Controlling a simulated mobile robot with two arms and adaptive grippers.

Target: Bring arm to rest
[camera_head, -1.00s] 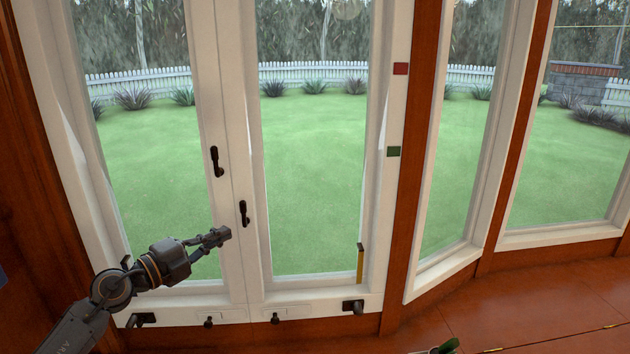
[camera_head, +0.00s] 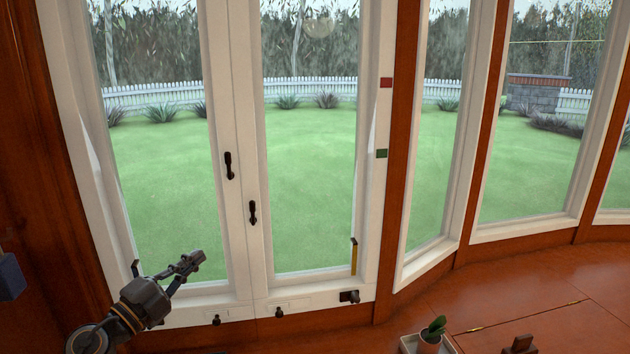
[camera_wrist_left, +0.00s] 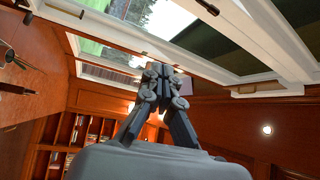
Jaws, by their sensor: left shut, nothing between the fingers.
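My left gripper (camera_head: 190,264) is at the lower left of the head view, in front of the lower part of the white double window (camera_head: 242,240). Its fingers are together with nothing between them. In the left wrist view the gripper (camera_wrist_left: 160,80) points up toward the window frame, its fingertips close together. No object is in its grasp. My right gripper shows in neither view.
Black handles (camera_head: 252,212) sit on the window's middle posts. A potted plant (camera_head: 432,334) stands in a tray on the red-brown surface (camera_head: 500,300) at the lower right. A blue object (camera_head: 10,275) is at the left edge. Bookshelves (camera_wrist_left: 85,130) show in the wrist view.

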